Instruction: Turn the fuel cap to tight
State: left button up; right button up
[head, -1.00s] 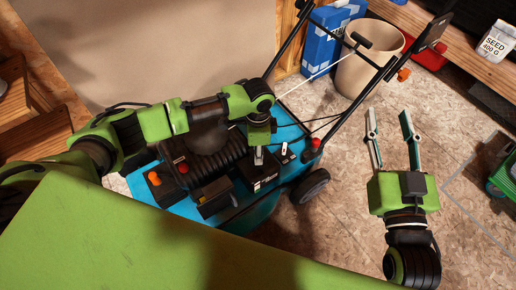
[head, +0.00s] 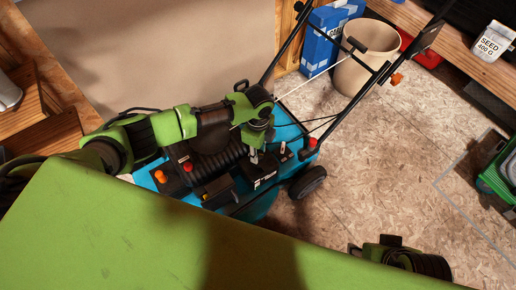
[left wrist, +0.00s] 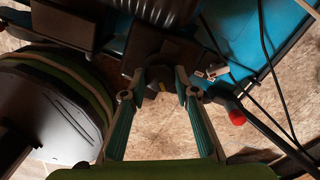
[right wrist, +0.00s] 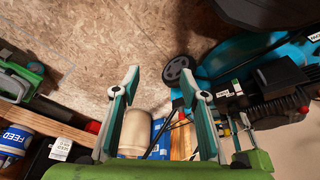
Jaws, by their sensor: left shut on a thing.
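The blue mower (head: 288,133) stands on the floor in the middle of the head view, with a black engine and a black fuel tank (head: 264,170). My left gripper (head: 254,156) reaches down onto the tank top. In the left wrist view its fingers (left wrist: 160,84) are closed around the dark fuel cap (left wrist: 159,86), which is mostly hidden between them. Any tight mark on the cap is too small to read. My right gripper (right wrist: 163,82) is open and empty above the floor in the right wrist view; its fingers are outside the head view.
The mower's handle bars (head: 340,118) slope up to the right, with a cord beside them. A beige bin (head: 366,66) and a blue box (head: 320,38) stand behind. A green crate (head: 497,175) is at the far right. The floor between is clear.

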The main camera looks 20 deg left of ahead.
pick_arm(q)
jog(key=m+p, duration=0.1)
jog(key=m, duration=0.2)
jog(key=shift+m, duration=0.4)
jog(key=shift+m+p, duration=0.3)
jog(key=shift+m, duration=1.9)
pick_arm(e)
jog(key=shift+w+a+f, duration=0.1)
jog(key=shift+w+f, duration=0.4)
jog(key=shift+f, duration=0.35)
pick_arm(q)
jog(key=o, duration=1.1)
jog(key=shift+r, duration=0.1)
pick_arm(e)
jog(key=shift+a, duration=0.1)
pick_arm(q)
jog(key=shift+r, duration=0.3)
notch_tip(320, 180, up, 11)
jog(key=shift+r, duration=0.1)
